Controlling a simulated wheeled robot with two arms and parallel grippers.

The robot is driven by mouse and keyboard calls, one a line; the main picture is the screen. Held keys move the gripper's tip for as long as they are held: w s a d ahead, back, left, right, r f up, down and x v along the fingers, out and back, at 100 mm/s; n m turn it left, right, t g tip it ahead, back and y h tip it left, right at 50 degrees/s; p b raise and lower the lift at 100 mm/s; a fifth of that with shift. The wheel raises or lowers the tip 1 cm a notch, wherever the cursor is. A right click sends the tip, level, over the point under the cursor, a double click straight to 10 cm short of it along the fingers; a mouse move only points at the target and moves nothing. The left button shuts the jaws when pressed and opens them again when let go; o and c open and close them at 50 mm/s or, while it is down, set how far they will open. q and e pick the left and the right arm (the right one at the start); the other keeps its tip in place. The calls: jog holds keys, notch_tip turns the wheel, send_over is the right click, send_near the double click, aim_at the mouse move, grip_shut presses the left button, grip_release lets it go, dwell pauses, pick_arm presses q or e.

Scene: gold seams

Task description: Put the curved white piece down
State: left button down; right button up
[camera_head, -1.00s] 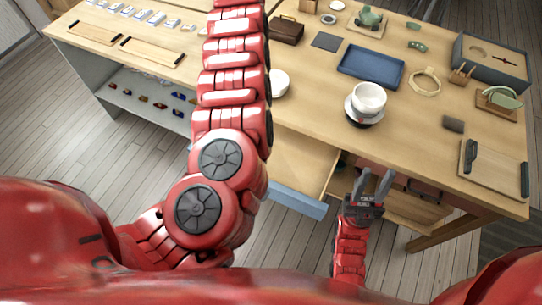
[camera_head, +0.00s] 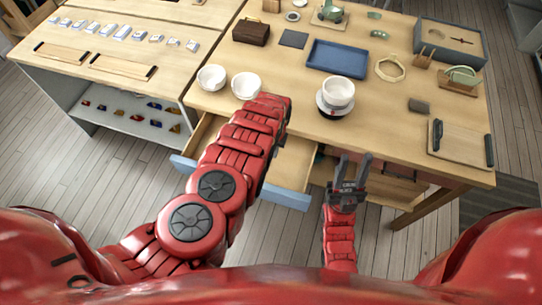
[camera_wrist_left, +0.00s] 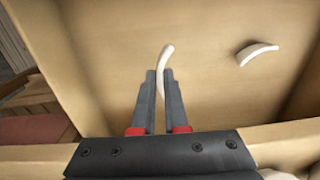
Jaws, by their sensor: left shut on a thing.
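A curved white piece (camera_wrist_left: 165,60) is held between the fingers of my left gripper (camera_wrist_left: 162,88), which is shut on it in the left wrist view. Its upper end sticks out past the fingertips. The gripper is over the pale wooden floor of the open drawer (camera_wrist_left: 215,95); whether the piece touches the floor I cannot tell. A second curved white piece (camera_wrist_left: 258,53) lies on that floor to the right. In the head view the drawer (camera_head: 293,163) is partly covered by my left arm, which hides the left gripper. My right gripper (camera_head: 349,163) is open and empty in front of the table.
On the table (camera_head: 390,140) stand two white bowls (camera_head: 211,78) (camera_head: 246,86), a white bowl on a dark stand (camera_head: 338,92), a blue tray (camera_head: 337,58) and a clipboard-like board (camera_head: 460,143). A side bench (camera_head: 165,75) at the left holds several small pale pieces.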

aim_at(273, 164)
pick_arm(q)
jog(key=shift+f+b, duration=0.7)
jog(key=shift+f, duration=1)
notch_tip(273, 164, down, 2)
jog(key=shift+s+f+b, duration=0.1)
jog(key=shift+f+b, duration=0.15)
jog(key=shift+b, duration=0.95)
jog(key=shift+r, duration=0.15)
jog(key=c, duration=0.9)
grip_release()
jog(key=shift+c, duration=0.2)
